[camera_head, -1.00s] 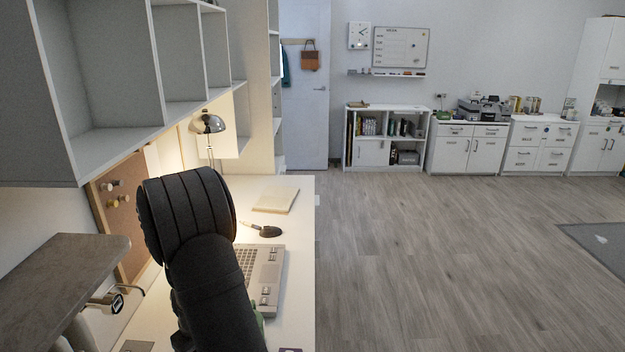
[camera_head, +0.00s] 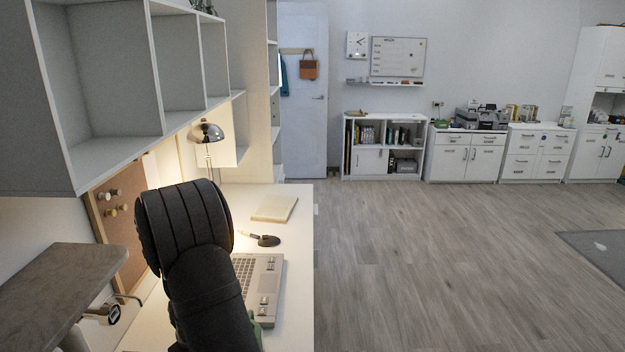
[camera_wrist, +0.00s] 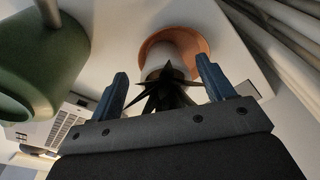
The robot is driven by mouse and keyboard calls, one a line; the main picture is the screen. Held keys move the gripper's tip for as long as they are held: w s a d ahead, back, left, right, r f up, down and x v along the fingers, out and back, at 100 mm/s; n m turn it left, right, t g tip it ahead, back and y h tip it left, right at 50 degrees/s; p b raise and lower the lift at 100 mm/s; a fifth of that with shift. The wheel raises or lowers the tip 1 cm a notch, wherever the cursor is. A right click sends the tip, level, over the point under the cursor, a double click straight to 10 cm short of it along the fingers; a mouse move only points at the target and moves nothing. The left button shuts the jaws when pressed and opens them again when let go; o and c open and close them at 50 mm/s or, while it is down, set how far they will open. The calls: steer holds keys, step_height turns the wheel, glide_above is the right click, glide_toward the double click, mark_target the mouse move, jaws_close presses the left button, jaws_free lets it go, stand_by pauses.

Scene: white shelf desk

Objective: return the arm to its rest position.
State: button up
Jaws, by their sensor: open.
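My gripper (camera_wrist: 160,90) shows in the wrist view with its two blue fingers spread apart. Between and beyond the fingers is a dark spiky plant (camera_wrist: 168,90) in front of an orange-rimmed white pot (camera_wrist: 190,42). I cannot tell how far the pot is from the fingertips, and nothing is clamped between them. In the head view my dark arm stands over the near part of the white desk (camera_head: 296,215), and it hides the gripper and the pot there.
A lamp (camera_head: 206,132) stands behind. White shelves (camera_head: 110,90) hang at left. A green container (camera_wrist: 40,60) is close in the wrist view. Open floor lies right.

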step_height(320, 180, up, 10)
steer(key=d, duration=0.1)
steer(key=f, duration=0.8)
steer(key=a+f, duration=0.1)
steer(key=f, duration=0.3)
steer(key=shift+f, duration=0.35)
step_height(320, 180, up, 5)
steer(key=shift+w+a+f, duration=0.1)
steer(key=d+r, duration=0.8)
steer(key=d, duration=0.3)
steer(key=s+a+r+n+g, duration=0.1)
steer(key=a+r+n, duration=0.35)
steer(key=r, duration=0.35)
steer(key=s+a+r+n, duration=0.2)
steer(key=a+r+n, duration=0.25)
steer(key=r, duration=0.35)
steer(key=s+a+r+n, duration=0.2)
steer(key=s+r+n, duration=0.2)
steer(key=r, duration=0.5)
steer(key=s+a+r+n, duration=0.3)
steer(key=s+r, duration=0.3)
steer(key=r, duration=0.3)
steer(key=shift+s+r+n+g, duration=0.25)
steer(key=shift+n+g, duration=0.15)
steer(key=shift+n, duration=0.1)
